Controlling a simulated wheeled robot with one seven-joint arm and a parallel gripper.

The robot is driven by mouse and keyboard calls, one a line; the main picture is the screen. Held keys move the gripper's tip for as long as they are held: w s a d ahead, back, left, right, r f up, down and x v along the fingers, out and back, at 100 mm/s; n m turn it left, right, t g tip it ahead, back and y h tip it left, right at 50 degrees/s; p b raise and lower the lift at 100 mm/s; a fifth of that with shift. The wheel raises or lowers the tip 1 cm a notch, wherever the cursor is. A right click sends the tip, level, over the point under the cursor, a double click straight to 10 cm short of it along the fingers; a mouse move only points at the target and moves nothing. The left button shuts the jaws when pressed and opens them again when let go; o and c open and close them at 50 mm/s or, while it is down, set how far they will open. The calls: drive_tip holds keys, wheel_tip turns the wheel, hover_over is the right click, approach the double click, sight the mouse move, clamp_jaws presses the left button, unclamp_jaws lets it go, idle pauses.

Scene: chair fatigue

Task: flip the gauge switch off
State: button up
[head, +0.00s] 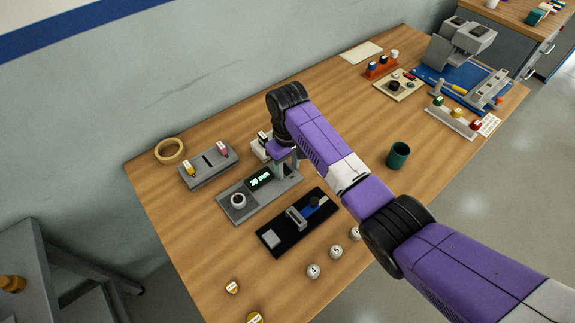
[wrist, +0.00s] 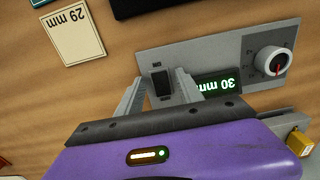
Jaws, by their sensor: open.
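The gauge is a grey panel (head: 225,208) on the wooden table with a round knob (head: 238,201) and a display (head: 260,180). In the wrist view the gauge panel (wrist: 215,47) shows its knob (wrist: 272,60) and its green "30 mm" display (wrist: 218,85). A black rocker switch (wrist: 160,83) sits at the panel's other end. My gripper (wrist: 158,76) is open and empty, with one finger on each side of the switch. I cannot tell whether the fingers touch the panel or which way the switch is set. In the head view my gripper (head: 287,168) partly hides that end.
A black fixture (head: 270,238) with a blue part lies in front of the gauge. A grey block (head: 209,168) stands behind it. A "29 mm" card (wrist: 73,33) lies beside it. A green cup (head: 399,155) stands to the right. The front left tabletop (head: 190,245) is mostly clear.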

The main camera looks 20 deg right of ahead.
clamp_jaws()
drive_tip(key=shift+w, duration=0.1)
drive_tip(key=g+b, duration=0.1)
drive_tip(key=b, duration=0.2)
drive_tip(key=shift+w+f+g+h, duration=0.2)
drive_tip(key=shift+w+g+h, duration=0.1)
drive_tip(key=shift+g, duration=0.1)
drive_tip(key=shift+a+r+g+b, duration=0.1)
drive_tip(key=shift+r+g+b, duration=0.1)
drive_tip(key=shift+g+b, duration=0.35)
drive_tip(key=shift+r, duration=0.1)
unclamp_jaws()
